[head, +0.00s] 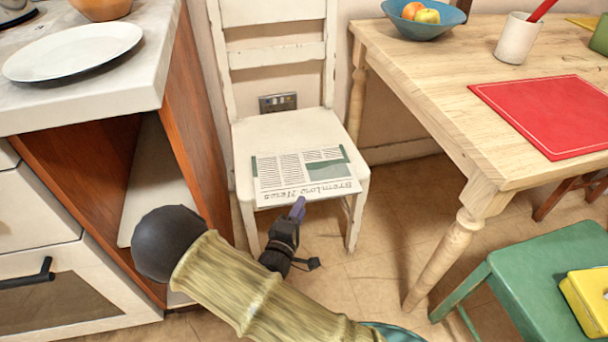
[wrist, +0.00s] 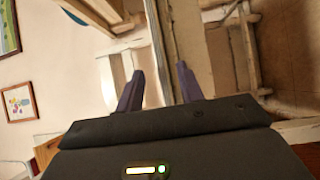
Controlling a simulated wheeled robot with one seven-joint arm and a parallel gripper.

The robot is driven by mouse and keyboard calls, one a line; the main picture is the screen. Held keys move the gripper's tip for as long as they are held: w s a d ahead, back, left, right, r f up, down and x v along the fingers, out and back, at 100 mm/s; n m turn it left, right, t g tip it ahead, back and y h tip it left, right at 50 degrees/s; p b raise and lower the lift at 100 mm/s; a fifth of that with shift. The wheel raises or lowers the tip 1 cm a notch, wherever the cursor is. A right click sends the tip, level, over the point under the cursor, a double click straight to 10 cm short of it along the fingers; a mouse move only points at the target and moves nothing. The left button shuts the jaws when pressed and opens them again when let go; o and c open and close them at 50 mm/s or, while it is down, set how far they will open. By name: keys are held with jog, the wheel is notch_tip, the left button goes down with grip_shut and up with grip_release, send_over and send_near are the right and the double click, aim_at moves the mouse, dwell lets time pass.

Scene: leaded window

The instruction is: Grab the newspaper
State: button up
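The newspaper (head: 305,170) lies flat on the seat of a white wooden chair (head: 247,134). Its front edge, with the large title, reaches the seat's front edge. My gripper (head: 298,208) is just in front of that edge in the head view, with its fingers pointing at it. In the wrist view my gripper (wrist: 158,88) is open, its two dark fingers well apart. The seat and newspaper show there roughly edge-on, as a narrow upright band ahead of and between the fingers. Whether either finger touches the newspaper I cannot tell.
A wooden table (head: 440,75) with a red mat (head: 545,115) stands to the right. A counter (head: 120,95) with a white plate (head: 72,52) is at the left. A green chair (head: 540,275) stands at the lower right. The floor before the white chair is clear.

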jog(key=b+x, duration=0.1)
jog(key=x, duration=0.1)
jog(key=b+x, duration=0.2)
jog(key=shift+w+d+f, duration=0.15)
jog(key=shift+w+f, duration=0.1)
jog(key=shift+w, duration=0.05)
jog(key=shift+w+r, duration=0.1)
jog(key=shift+w, duration=0.1)
jog(key=shift+r, duration=0.1)
grip_shut()
